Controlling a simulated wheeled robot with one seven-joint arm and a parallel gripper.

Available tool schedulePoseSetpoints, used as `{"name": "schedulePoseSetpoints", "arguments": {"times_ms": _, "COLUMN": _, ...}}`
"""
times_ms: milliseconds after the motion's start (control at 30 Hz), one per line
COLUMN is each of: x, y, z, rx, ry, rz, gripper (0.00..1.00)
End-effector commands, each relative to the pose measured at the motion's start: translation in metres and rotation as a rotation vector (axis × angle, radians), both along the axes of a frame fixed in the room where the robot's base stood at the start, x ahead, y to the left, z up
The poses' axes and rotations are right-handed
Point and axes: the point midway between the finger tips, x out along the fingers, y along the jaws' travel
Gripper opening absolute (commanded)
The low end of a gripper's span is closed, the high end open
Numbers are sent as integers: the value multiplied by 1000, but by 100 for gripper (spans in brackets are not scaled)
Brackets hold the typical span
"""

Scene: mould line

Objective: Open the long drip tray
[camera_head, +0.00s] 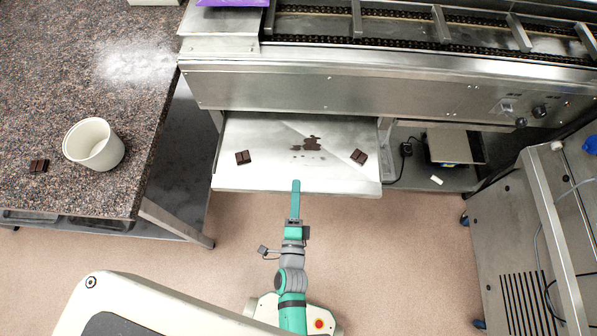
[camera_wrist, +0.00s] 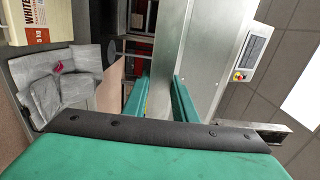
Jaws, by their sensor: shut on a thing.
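The long drip tray (camera_head: 262,135) is a flat steel tray that stands well out from under the steel conveyor machine (camera_head: 380,90). The exact grip point is hidden from above. In the wrist view my two teal fingers (camera_wrist: 165,92) stand on either side of a steel edge.
A speckled stone counter (camera_head: 60,85) with a white tub (camera_head: 93,145) and a chocolate piece (camera_head: 39,166) is at the left. A steel cabinet (camera_head: 520,240) stands at the right. The floor (camera_head: 400,260) in front of the tray is clear apart from my own base.

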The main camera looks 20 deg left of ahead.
Motion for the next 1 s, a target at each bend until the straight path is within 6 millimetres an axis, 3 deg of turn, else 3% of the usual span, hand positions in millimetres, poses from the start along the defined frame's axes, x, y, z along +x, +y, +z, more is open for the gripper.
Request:
{"name": "schedulePoseSetpoints", "arguments": {"times_ms": 100, "x": -17, "y": -5, "z": -1, "rx": -1, "ry": 3, "rz": 0, "gripper": 0}}
{"name": "schedulePoseSetpoints", "arguments": {"times_ms": 267, "x": -29, "y": -8, "z": -1, "rx": 0, "ry": 2, "rz": -1, "gripper": 0}}
{"name": "schedulePoseSetpoints", "arguments": {"times_ms": 733, "x": -33, "y": -9, "z": 0, "rx": 0, "ry": 0, "rz": -3, "gripper": 0}}
{"name": "schedulePoseSetpoints", "arguments": {"times_ms": 767, "x": -33, "y": -9, "z": 0, "rx": 0, "ry": 0, "rz": -3, "gripper": 27}}
{"name": "schedulePoseSetpoints", "arguments": {"times_ms": 833, "x": -33, "y": -9, "z": 0, "rx": 0, "ry": 0, "rz": -3, "gripper": 44}}
{"name": "schedulePoseSetpoints", "arguments": {"times_ms": 1000, "x": -33, "y": -9, "z": 0, "rx": 0, "ry": 0, "rz": -2, "gripper": 44}}
